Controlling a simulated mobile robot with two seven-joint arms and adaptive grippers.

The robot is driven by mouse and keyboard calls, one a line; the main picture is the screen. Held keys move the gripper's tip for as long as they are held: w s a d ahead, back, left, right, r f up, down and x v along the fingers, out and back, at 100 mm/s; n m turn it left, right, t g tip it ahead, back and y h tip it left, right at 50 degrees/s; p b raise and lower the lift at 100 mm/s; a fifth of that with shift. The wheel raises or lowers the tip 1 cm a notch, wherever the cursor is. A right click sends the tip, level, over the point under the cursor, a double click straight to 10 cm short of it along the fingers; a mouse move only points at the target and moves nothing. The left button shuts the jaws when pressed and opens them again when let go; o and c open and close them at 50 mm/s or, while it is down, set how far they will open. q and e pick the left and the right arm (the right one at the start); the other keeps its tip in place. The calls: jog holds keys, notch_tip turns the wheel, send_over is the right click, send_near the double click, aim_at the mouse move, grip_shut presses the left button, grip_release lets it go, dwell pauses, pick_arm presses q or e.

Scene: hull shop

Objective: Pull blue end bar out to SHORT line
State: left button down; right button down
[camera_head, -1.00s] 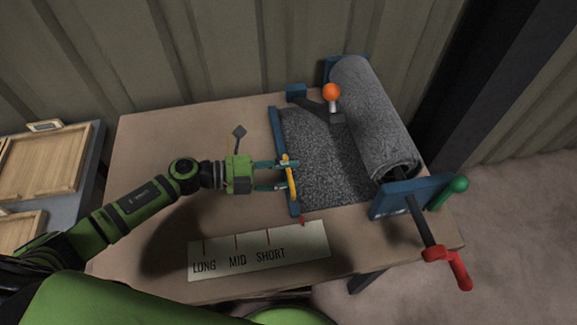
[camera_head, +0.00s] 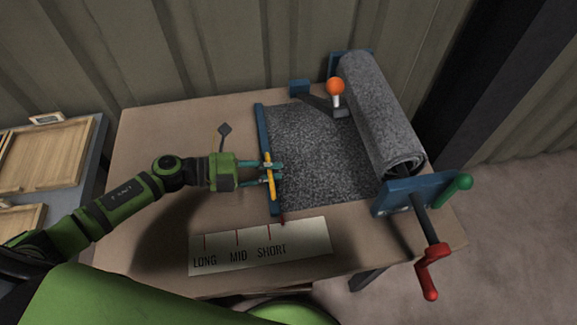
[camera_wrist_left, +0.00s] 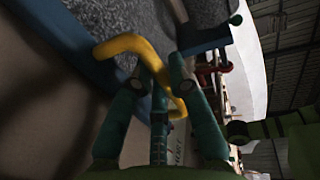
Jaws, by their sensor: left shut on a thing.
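The blue end bar (camera_head: 262,140) lies along the left edge of the grey mat (camera_head: 315,150), which comes off a roll. A yellow handle (camera_head: 270,178) is fixed on the bar. My left gripper (camera_head: 274,172) is shut on the yellow handle, which also shows between its fingers in the left wrist view (camera_wrist_left: 128,44). The label plate (camera_head: 262,248) carries LONG, MID and SHORT with red lines. The bar's near end, with a small red pointer (camera_head: 283,221), is just right of the SHORT line (camera_head: 269,232). My right gripper is not in view.
The mat roll (camera_head: 380,115) stands in blue brackets on the right of the table. A red crank (camera_head: 431,270), a green knob (camera_head: 457,186) and an orange-knobbed lever (camera_head: 335,87) are near it. Bare table (camera_head: 160,140) lies left of the bar.

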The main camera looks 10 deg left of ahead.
pick_arm(q)
jog(key=v, duration=0.3)
jog(key=shift+s+a+f, duration=0.1)
jog(key=shift+a+f, duration=0.1)
jog(key=shift+f, duration=0.15)
jog(key=c, duration=1.2)
grip_release()
jog(key=shift+d, duration=0.1)
jog(key=v, duration=1.2)
jog(key=shift+r, duration=0.15)
